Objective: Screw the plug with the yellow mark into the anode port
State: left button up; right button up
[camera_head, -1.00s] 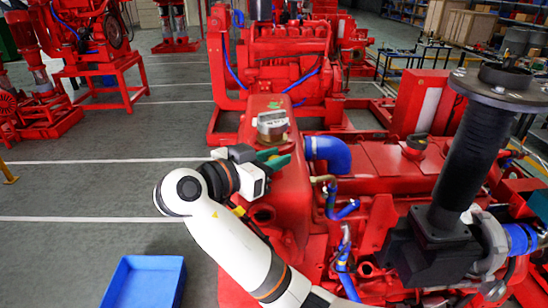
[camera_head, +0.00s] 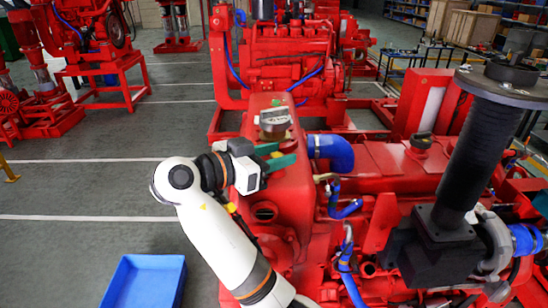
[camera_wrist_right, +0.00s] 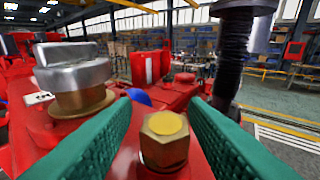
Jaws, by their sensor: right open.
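My right gripper (camera_head: 284,154) has green fingers. It is above the red tank top, just in front of the silver cap (camera_head: 274,120) on its brass base. In the right wrist view the fingers are apart, with the brass hex plug with the yellow mark (camera_wrist_right: 165,138) between them, clear of both fingers. The plug stands upright on the red surface; I cannot tell how deep it sits. The silver cap (camera_wrist_right: 72,75) is to its left. In the head view the plug is not clear to see. My left gripper is out of view.
A dark round opening (camera_head: 265,212) is in the red tank's near face. A blue hose (camera_head: 331,152) is right of the gripper. A black column (camera_head: 470,150) rises at the right. A blue bin (camera_head: 143,281) is on the floor at lower left, with clear floor beyond it.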

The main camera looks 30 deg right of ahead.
jog(key=n+t+y, duration=0.1)
jog(key=n+t, duration=0.1)
jog(key=n+t+y+b, duration=0.1)
jog(key=t, duration=0.2)
jog(key=shift+s+f+n+b, duration=0.2)
jog(key=shift+n+b, duration=0.1)
jog(key=shift+n, duration=0.1)
jog(key=n+t+y, duration=0.2)
jog(key=t, duration=0.1)
jog(key=shift+r+n, duration=0.15)
jog(key=shift+n, duration=0.15)
jog(key=n+t+y, duration=0.1)
jog(key=n+t+y+p, duration=0.1)
jog(key=n+t+y, duration=0.1)
jog(key=shift+s+r, duration=0.15)
jog(key=shift+r, duration=0.05)
jog(key=shift+f+n+t+y+p, duration=0.1)
jog(key=shift+n+t+y+p, duration=0.25)
jog(key=shift+n+y, duration=0.4)
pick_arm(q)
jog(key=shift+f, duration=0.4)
pick_arm(e)
jog(key=shift+y, duration=0.35)
